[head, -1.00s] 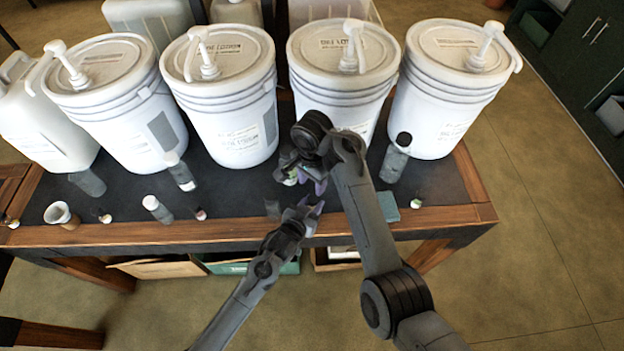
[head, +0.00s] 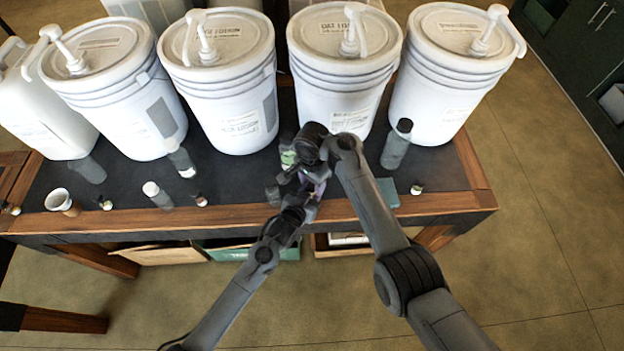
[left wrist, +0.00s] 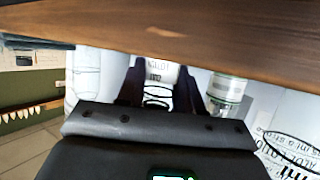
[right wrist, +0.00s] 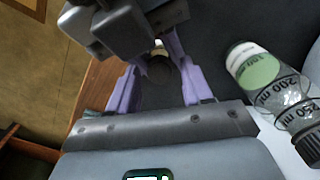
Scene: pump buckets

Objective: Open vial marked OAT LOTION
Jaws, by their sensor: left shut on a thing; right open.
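A small white-labelled vial (left wrist: 160,74) with partly readable lettering sits between the dark fingers of my left gripper (left wrist: 160,90) in the left wrist view. My left gripper is shut on it, near the table's front edge. In the head view, the two grippers meet and mostly hide the vial. My right gripper (right wrist: 158,78) is open, its purple fingers on either side of a dark round cap (right wrist: 160,70). I cannot tell whether they touch it. Part of my left gripper shows at the upper left of the right wrist view.
A clear bottle with a green label (right wrist: 262,72) stands close beside my right gripper. Large white pump buckets (head: 228,90) line the table's back. A grey bottle (head: 396,146) is to the right; small vials and a cup (head: 60,200) are to the left. The wooden front edge (head: 400,214) is close.

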